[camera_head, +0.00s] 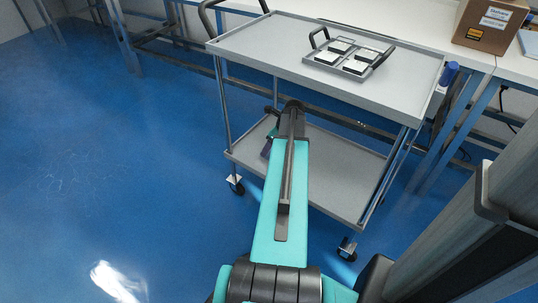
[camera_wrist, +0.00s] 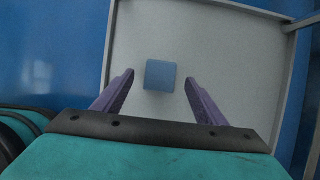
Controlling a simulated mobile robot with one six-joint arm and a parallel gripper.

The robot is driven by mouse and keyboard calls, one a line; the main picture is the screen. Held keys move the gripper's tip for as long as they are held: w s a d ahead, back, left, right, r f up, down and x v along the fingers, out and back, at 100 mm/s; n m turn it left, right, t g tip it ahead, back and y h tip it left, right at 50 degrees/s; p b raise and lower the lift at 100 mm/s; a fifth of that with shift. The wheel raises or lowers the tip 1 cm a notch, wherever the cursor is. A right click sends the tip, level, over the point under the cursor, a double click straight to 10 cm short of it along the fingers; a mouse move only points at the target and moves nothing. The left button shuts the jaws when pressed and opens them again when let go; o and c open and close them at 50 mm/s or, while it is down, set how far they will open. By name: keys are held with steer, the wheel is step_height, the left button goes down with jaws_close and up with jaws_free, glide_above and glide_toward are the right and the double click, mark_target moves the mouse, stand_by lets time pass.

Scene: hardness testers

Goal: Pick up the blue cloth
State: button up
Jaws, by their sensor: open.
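The blue cloth (camera_wrist: 160,75) shows in the wrist view as a small flat blue square on a light grey shelf (camera_wrist: 220,40). My gripper (camera_wrist: 159,78) is open, with one purple finger on each side of the cloth and a gap to it on both sides. I cannot tell how high the fingers are above the shelf. In the head view my arm reaches toward the lower shelf (camera_head: 345,170) of a grey cart. There the cloth is hidden, and only a bit of a purple finger (camera_head: 266,148) shows beside the arm.
The cart's top shelf (camera_head: 270,50) overhangs the lower one and carries a tray (camera_head: 349,64) with several pale blocks. Thin posts (camera_head: 222,105) stand at the cart's corners. A bench with a cardboard box (camera_head: 489,24) is behind. Blue floor at left is clear.

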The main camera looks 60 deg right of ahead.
steer(key=shift+b+x, duration=0.75)
steer(key=shift+x, duration=1.15)
steer(key=c, duration=1.1)
steer(key=shift+r, duration=0.15)
steer(key=shift+r+p, duration=0.4)
steer(key=shift+r, duration=0.15)
steer(key=shift+w+p+v, duration=0.25)
steer(key=shift+p+v, duration=0.45)
steer(key=shift+v, duration=0.55)
steer(key=s+a+p, duration=0.1)
steer(key=s+a, duration=0.1)
steer(key=s, duration=0.2)
steer(key=s+a+r+p, duration=0.1)
steer(key=s+a, duration=0.2)
steer(key=s, duration=0.2)
steer(key=s+a+p, duration=0.1)
steer(key=s+a, duration=0.2)
steer(key=s, duration=0.1)
steer(key=shift+s+r, duration=0.15)
